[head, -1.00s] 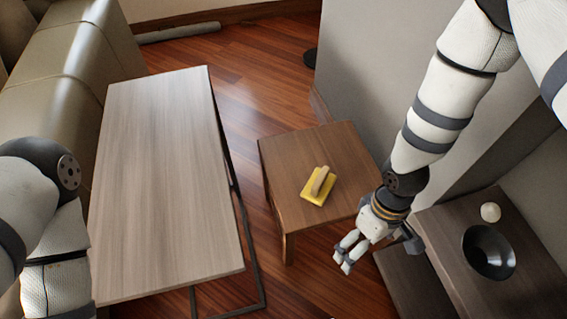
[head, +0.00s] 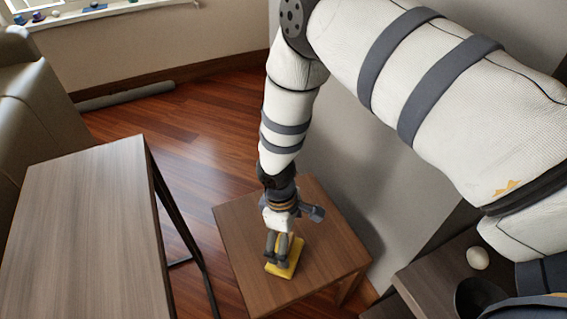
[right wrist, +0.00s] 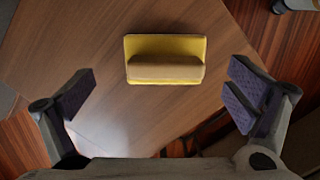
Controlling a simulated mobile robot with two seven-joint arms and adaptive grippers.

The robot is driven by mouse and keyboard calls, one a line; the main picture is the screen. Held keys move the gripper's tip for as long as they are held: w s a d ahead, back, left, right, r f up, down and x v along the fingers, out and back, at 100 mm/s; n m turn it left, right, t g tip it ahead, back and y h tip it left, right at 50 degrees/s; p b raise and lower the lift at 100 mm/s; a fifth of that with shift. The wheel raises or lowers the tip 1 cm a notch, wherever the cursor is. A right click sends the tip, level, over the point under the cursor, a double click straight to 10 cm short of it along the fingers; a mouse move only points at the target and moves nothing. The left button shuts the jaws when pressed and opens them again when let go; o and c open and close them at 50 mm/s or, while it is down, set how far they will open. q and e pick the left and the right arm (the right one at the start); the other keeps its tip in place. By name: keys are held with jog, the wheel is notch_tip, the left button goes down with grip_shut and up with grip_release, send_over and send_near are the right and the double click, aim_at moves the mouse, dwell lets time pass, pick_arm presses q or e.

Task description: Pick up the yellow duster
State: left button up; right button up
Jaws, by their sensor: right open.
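The yellow duster (head: 285,271) lies on the small brown side table (head: 237,262), partly hidden behind my right gripper in the head view. In the right wrist view the duster (right wrist: 165,58) shows whole, a yellow pad with a tan grip along it. My right gripper (head: 277,258) points down over the duster. In the right wrist view its fingers (right wrist: 160,98) are spread wide, with nothing between them, and the duster lies ahead of them. My left gripper is out of view.
A long wood-topped table (head: 82,235) with a dark metal frame stands to the left. A dark shelf unit with a pale round object (head: 477,258) and a dark bowl (head: 478,298) is at the lower right. A grey wall (head: 345,170) rises behind the side table.

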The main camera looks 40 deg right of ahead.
aim_at(295, 245)
jog(key=f, duration=0.3)
jog(key=a+f+b, duration=0.1)
jog(key=f, duration=0.1)
jog(key=c, duration=1.3)
